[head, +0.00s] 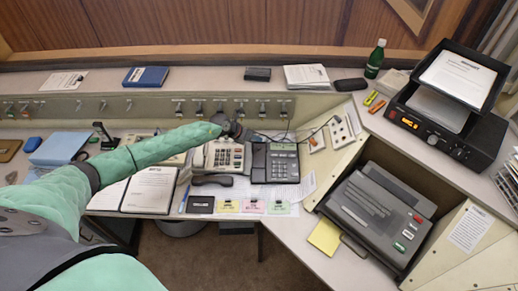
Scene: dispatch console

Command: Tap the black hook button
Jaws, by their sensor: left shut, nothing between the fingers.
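My left gripper (240,131) reaches in from the left over the desk, its fingers shut and empty. It is above the back edge of the two desk phones, between them. Whether the fingertips touch anything is unclear. My right gripper is not in view.
Yellow, pink and green notes (253,207) and a black box (200,204) lie along the front edge. A row of switches (200,107) runs behind the phones. A large grey machine (375,218) stands right. A green bottle (375,60) stands on the back ledge.

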